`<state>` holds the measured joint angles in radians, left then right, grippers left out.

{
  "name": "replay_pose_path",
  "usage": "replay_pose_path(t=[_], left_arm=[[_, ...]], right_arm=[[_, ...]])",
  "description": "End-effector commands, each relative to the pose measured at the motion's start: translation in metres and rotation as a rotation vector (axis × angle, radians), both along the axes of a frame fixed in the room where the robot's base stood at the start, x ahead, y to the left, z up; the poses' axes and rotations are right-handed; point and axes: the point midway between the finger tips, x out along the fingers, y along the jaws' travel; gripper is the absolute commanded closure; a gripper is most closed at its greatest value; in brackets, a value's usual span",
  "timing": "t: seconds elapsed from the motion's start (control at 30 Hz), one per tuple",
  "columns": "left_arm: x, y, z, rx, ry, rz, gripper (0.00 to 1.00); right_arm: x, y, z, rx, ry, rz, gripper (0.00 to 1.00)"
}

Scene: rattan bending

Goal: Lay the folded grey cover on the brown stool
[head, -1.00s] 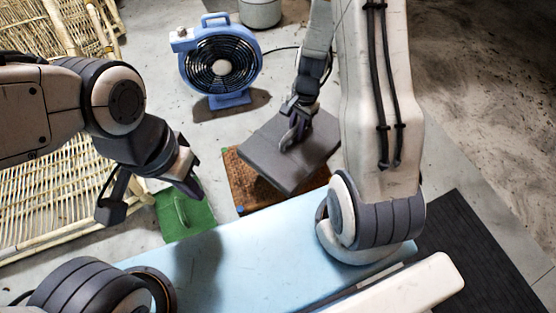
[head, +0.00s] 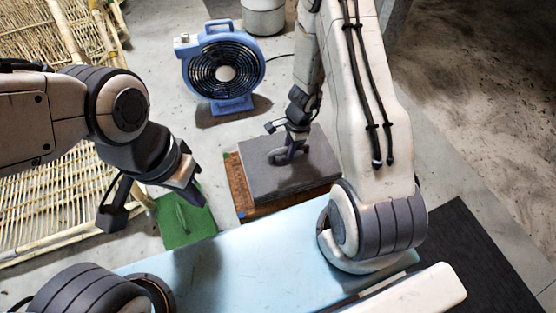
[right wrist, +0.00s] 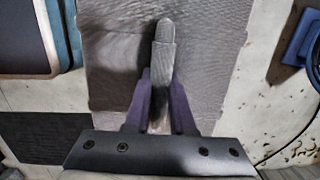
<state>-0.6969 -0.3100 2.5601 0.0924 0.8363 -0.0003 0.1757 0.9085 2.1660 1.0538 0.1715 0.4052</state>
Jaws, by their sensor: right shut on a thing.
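The folded grey cover (head: 310,170) is a flat square slab with a grey grip strip on top. My right gripper (head: 288,157) is shut on this strip; the strip (right wrist: 164,50) also stands between the purple fingers in the right wrist view. The cover lies level over the brown stool (head: 239,187), on it or just above; I cannot tell contact. Brown shows along the stool's left and front edges; the rest is hidden. My left gripper (head: 192,192) is empty above a green item, left of the stool; its jaw opening is unclear.
A blue fan (head: 224,72) stands behind the stool, its cable running right. The green item (head: 185,225) lies left of the stool. A pale blue bench top (head: 235,255) lies in front. Rattan frames (head: 60,195) fill the left side. A dark mat (head: 470,250) lies at right.

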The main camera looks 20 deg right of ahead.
Motion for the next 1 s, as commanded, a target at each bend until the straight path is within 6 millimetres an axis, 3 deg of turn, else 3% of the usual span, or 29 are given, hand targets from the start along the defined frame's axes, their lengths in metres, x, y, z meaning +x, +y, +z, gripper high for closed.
replay_pose_path(t=[0.1,0.23,0.37,0.63,1.0], left_arm=[[0.0,0.0,0.0,0.0,0.0,0.0,1.0],[0.0,0.0,0.0,0.0,0.0,0.0,1.0],[0.0,0.0,-0.005,0.0,0.0,0.0,1.0],[0.0,0.0,-0.033,0.0,0.0,0.0,1.0],[0.0,0.0,-0.034,0.0,0.0,0.0,1.0]], right_arm=[[0.011,0.018,-0.012,0.0,0.0,0.004,1.0],[0.018,0.027,-0.019,0.0,0.0,0.001,1.0],[0.02,0.029,-0.025,0.0,-0.001,0.0,1.0],[0.019,0.029,-0.061,0.0,0.0,0.0,1.0],[0.02,0.029,-0.062,0.0,-0.001,0.0,1.0]])
